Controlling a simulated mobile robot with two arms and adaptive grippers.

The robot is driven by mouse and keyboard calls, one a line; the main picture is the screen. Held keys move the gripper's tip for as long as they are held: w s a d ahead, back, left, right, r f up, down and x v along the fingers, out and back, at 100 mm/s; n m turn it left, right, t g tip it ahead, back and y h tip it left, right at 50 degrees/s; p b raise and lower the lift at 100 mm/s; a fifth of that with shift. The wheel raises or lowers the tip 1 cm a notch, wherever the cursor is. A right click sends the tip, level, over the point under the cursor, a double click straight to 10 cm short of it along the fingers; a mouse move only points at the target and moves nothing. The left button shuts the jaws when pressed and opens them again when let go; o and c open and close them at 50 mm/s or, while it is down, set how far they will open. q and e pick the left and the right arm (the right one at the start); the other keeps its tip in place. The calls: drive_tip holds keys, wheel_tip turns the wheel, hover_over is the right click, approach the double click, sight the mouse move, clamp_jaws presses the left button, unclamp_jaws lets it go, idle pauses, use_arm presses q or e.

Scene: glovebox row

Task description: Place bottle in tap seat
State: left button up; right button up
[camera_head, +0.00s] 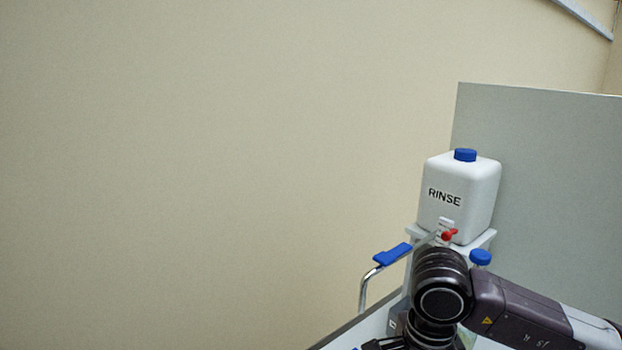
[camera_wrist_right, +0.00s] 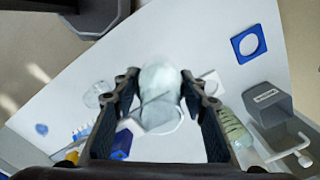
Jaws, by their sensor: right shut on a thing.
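My right gripper (camera_wrist_right: 158,85) is shut on a pale, translucent bottle (camera_wrist_right: 160,95), which sits between its two dark fingers in the right wrist view. The white surface shows below it; whether the bottle touches it I cannot tell. In the head view my right arm comes in from the right, and its gripper is mostly cut off at the bottom edge. A white RINSE container (camera_head: 458,195) with a blue cap and a red-handled tap (camera_head: 447,234) stands on a light stand behind the arm. The tap seat cannot be made out for sure. My left gripper is not in view.
A blue square frame with a round opening (camera_wrist_right: 235,47) lies at the upper right of the white surface (camera_wrist_right: 200,35). A grey box (camera_wrist_right: 268,101) and a ribbed greenish object (camera_wrist_right: 232,126) are at right. A blue-handled lever (camera_head: 392,254) stands left of the RINSE container.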

drive_tip(key=n, duration=0.2)
drive_tip(key=s+d+n, duration=0.1)
drive_tip(key=n, duration=0.2)
drive_tip(key=shift+s+d+n, duration=0.15)
drive_tip(key=shift+s+n, duration=0.15)
drive_tip(key=shift+s, duration=0.05)
drive_tip(key=shift+s+d+r+n, duration=0.1)
drive_tip(key=shift+s+d+n, duration=0.4)
drive_tip(key=shift+n, duration=1.45)
drive_tip(key=shift+s+d+f+n, duration=0.15)
drive_tip(key=shift+s+n, duration=0.6)
drive_tip(key=shift+n, duration=1.25)
drive_tip(key=shift+s+d+r+n, duration=0.15)
drive_tip(key=shift+s+d+n, duration=0.35)
drive_tip(key=shift+n, duration=1.45)
drive_tip(key=shift+s+a, duration=0.1)
